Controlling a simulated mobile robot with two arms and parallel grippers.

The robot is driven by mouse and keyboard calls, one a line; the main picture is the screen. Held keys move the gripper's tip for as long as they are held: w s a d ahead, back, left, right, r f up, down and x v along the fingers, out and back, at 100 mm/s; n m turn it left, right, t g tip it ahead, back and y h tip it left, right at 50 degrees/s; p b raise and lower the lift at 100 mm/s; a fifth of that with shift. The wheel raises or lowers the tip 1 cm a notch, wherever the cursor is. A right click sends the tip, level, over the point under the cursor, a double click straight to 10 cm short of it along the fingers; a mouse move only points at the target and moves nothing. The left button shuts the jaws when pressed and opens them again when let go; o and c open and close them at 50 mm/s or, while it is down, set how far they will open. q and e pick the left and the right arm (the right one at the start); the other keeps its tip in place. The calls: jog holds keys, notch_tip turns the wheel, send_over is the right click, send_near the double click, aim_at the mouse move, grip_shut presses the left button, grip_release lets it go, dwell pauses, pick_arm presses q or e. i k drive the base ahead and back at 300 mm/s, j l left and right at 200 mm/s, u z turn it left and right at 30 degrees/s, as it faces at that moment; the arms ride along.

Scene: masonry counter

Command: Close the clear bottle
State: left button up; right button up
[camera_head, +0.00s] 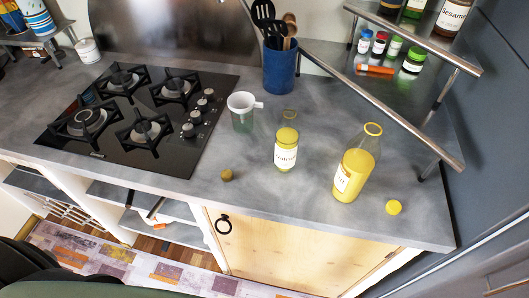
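Two see-through bottles with yellow contents and white labels stand upright and open on the grey counter (310,215). The left bottle (287,142) is slimmer, with a clear empty neck. The right bottle (357,165) is larger, with a yellowish rim. I cannot tell which one is called the clear bottle. A small brown stopper (226,175) lies to the left, near the counter's front edge. A yellow cap (393,207) lies to the right of the right bottle. Neither of my grippers shows in the view.
A black gas hob (140,118) lies left. A corner shelf with a metal rail (385,98) holds jars at the back right. Bare counter lies between the bottles.

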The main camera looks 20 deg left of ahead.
aim_at(287, 134)
jog(key=j+z, duration=0.15)
jog(key=z, duration=0.3)
jog(key=j+z, duration=0.1)
jog(key=z, duration=0.3)
jog(key=k+j+z, duration=0.4)
jog(key=j, duration=0.25)
jog(key=k+j+z, duration=0.35)
jog(key=k+j, duration=0.7)
jog(key=k+z, duration=0.05)
